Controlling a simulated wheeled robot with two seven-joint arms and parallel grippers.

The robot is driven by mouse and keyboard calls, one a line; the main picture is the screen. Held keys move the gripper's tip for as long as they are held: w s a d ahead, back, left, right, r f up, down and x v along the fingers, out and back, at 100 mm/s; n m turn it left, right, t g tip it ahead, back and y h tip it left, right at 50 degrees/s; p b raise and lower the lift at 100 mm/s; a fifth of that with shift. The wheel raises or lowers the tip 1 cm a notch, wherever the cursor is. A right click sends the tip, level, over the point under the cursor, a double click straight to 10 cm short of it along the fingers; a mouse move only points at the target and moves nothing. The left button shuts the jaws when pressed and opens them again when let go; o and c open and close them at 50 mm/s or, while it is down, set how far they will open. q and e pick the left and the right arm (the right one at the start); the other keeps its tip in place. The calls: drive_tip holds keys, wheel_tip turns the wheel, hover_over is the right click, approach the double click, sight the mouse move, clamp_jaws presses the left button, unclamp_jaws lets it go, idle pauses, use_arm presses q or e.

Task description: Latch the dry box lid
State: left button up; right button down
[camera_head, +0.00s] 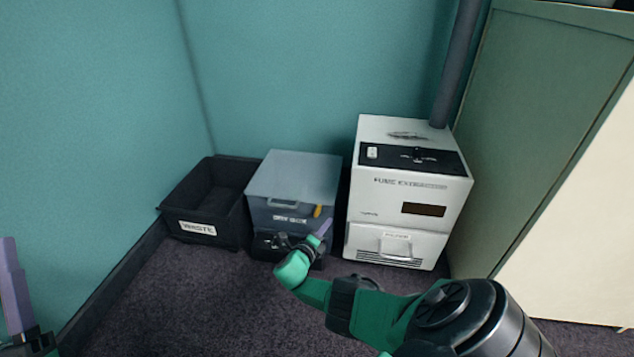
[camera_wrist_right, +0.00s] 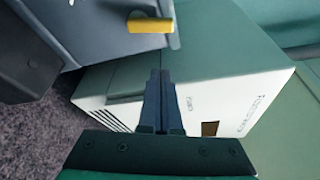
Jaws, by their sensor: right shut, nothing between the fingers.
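The dry box (camera_head: 295,172) is a grey-blue box on the floor against the wall, and its lid looks down. A yellow latch (camera_head: 317,211) sits on the right of its front, beside the label. In the right wrist view the yellow latch (camera_wrist_right: 150,25) lies just beyond my fingertips, with the dark box body (camera_wrist_right: 50,35) at upper left. My right gripper (camera_head: 326,229) is in front of the box, just below the latch. In its wrist view the fingers (camera_wrist_right: 160,75) are together and empty, with a gap to the latch. My left gripper (camera_head: 10,285) shows only partly at the left edge.
A black open waste bin (camera_head: 197,228) stands left of the dry box. A white fume extractor (camera_head: 390,205) with a pipe stands close on its right, and it also shows in the right wrist view (camera_wrist_right: 230,75). A green cabinet (camera_head: 540,120) is further right. Carpet in front is clear.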

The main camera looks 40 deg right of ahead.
use_arm(q)
drive_tip(key=s+d+f+n+g+y+p, duration=0.1)
drive_tip(key=f+g, duration=0.3)
drive_tip(key=f, duration=1)
drive_tip(key=s+d+f+n+g+y+p, duration=0.1)
drive_tip(key=f+g, duration=0.3)
drive_tip(key=f, duration=1)
drive_tip(key=shift+s+d+g+y+p, duration=0.35)
drive_tip(key=shift+s+d+g+y, duration=0.05)
drive_tip(key=shift+s+d+y, duration=0.15)
use_arm(e)
drive_tip(key=v, duration=0.6)
drive_tip(key=shift+f, duration=0.15)
